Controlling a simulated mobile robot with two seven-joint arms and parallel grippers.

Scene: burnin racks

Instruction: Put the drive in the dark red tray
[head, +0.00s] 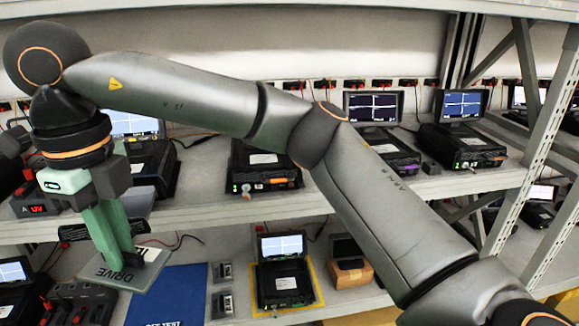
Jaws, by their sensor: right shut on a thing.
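My right arm reaches across the head view from the lower right to the upper left and bends down there. Its right gripper (116,248), with green fingers, is shut on the drive (130,274), a flat grey-green plate marked "DRIVE" with a white label. The drive hangs in front of the lower shelf, overlapping a blue mat (178,290) in the picture; its height above the mat is unclear. I see no dark red tray in this view. My left gripper is not in view.
Upper shelf (300,201) holds several black test units with screens, including one in the middle (262,168). On the lower shelf, a unit (284,280) stands inside a yellow outline, with small grey blocks (222,304) beside the mat. Rack uprights (545,150) stand at right.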

